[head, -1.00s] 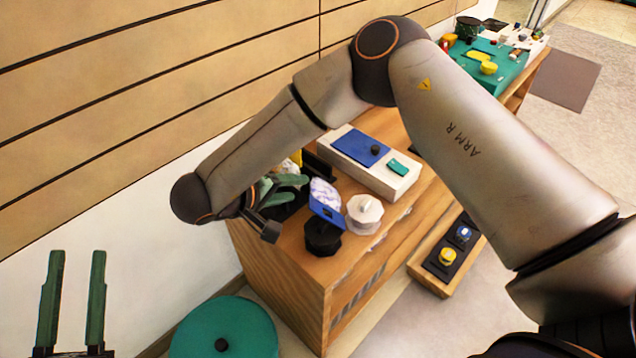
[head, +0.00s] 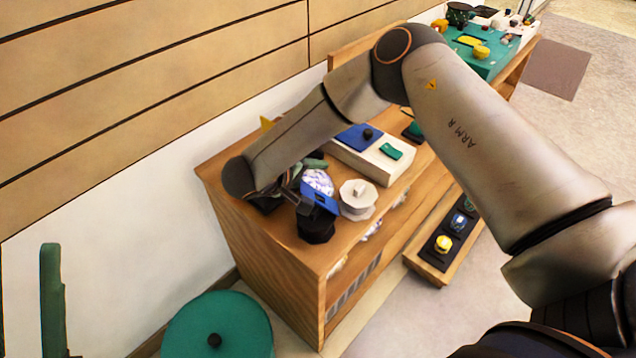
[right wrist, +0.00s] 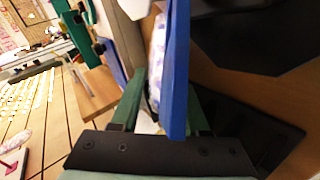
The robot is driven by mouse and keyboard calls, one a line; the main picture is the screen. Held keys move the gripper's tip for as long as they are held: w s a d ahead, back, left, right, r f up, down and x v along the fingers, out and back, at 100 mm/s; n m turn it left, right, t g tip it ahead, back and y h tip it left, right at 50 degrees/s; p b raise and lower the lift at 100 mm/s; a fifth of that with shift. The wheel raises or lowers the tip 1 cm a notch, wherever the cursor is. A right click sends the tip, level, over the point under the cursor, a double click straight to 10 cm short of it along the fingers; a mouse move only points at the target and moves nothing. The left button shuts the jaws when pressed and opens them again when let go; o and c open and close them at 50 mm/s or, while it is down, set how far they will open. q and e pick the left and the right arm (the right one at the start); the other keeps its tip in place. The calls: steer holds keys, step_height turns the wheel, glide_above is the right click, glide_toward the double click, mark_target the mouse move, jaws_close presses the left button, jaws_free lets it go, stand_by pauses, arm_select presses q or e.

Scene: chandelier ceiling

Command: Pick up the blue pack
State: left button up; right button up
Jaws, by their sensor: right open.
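The blue pack (head: 319,197) is a thin blue slab tilted on the wooden cabinet top, beside a black round pot (head: 316,229). In the right wrist view the pack (right wrist: 175,60) stands edge-on between the green fingers. My right gripper (right wrist: 163,88) is open around the pack, which appears closer to the finger on the right; I cannot tell if they touch. In the head view my right arm largely hides this gripper (head: 315,180). My left gripper shows only as one upright green finger at the lower left, with clear space on both sides of it.
A white lidded jar (head: 357,197) stands just right of the pack, and a white-and-purple round object (head: 316,181) is behind it. A pale box (head: 375,158) sits farther back. A round green stool (head: 217,335) is on the floor in front.

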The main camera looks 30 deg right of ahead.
steer(key=shift+w+d+f, duration=0.1)
steer(key=shift+d+f, duration=0.05)
steer(key=shift+d, duration=0.05)
jaws_close()
stand_by(0.4)
